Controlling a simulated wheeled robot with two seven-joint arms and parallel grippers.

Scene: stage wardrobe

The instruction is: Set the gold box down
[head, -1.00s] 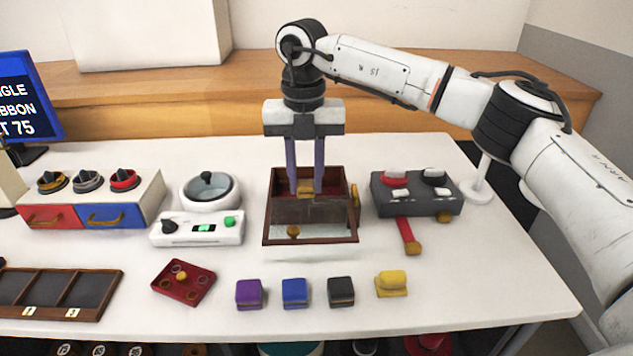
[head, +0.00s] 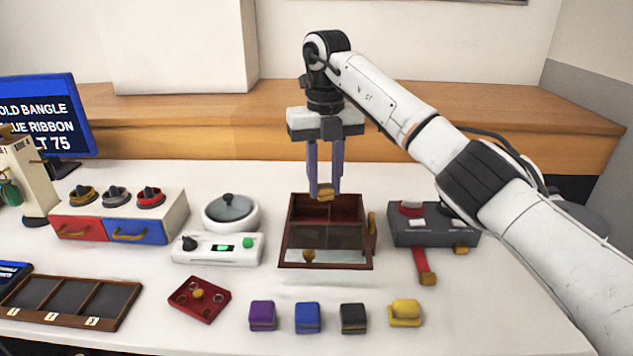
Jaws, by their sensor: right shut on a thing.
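My right gripper (head: 325,190) points straight down over the back of a dark red wooden case (head: 283,250). Its purple-grey fingers are shut on a small gold box (head: 325,193), mostly hidden between the fingertips. The gold box appears just above the case's back compartments; I cannot tell whether it touches a wall. The case has a glassy panel at its front, a gold knob (head: 309,256) and a gold piece (head: 372,224) on its right side. My left gripper is not in view.
Purple (head: 262,315), blue (head: 307,317), black (head: 353,317) and yellow (head: 405,312) small blocks line the front. White table is clear between case and blocks.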

